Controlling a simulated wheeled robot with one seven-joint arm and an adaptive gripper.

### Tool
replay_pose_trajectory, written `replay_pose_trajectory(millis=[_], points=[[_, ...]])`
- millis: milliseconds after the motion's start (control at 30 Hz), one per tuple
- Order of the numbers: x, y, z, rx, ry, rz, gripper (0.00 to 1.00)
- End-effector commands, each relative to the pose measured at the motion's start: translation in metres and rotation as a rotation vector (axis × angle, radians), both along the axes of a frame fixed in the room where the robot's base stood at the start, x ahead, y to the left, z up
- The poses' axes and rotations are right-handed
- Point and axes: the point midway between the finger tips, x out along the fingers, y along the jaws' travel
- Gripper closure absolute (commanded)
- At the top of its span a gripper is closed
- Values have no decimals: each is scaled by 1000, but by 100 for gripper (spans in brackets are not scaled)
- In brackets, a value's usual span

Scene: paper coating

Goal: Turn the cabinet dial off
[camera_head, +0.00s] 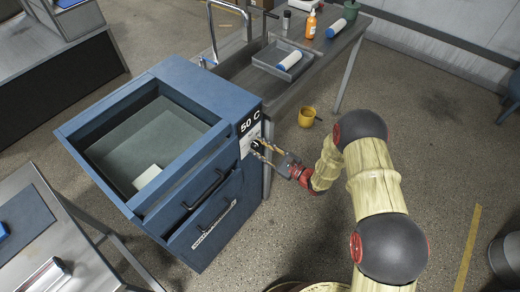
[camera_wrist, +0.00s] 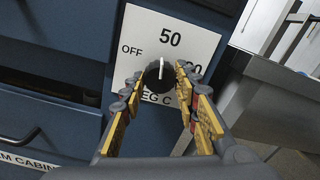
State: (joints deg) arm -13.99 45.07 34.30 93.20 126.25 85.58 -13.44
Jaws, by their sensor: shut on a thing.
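The blue cabinet (camera_head: 190,130) stands left of centre in the head view, with its dial panel on the right side under a "50 C" label. In the wrist view the black dial (camera_wrist: 158,76) sits on a white plate (camera_wrist: 190,45) marked "OFF", "50" and "DEG C". Another number at the right is partly hidden by a finger. The dial's white mark points up, near the "50". My gripper (camera_head: 262,149) reaches the panel from the right. In the wrist view my gripper (camera_wrist: 158,80) has its two yellow-padded fingers closed on either side of the dial.
A metal table (camera_head: 290,80) behind carries a tray, bottles and rolls. A yellow mug (camera_head: 307,117) is on the floor. Floor at the right is mostly clear.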

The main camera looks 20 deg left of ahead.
Motion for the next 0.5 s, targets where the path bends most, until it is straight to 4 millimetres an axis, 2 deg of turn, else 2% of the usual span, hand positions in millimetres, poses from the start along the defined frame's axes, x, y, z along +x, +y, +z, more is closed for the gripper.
replay_pose_trajectory(millis=[500], points=[[1, 0, -2, -183, -448, 1, 94]])
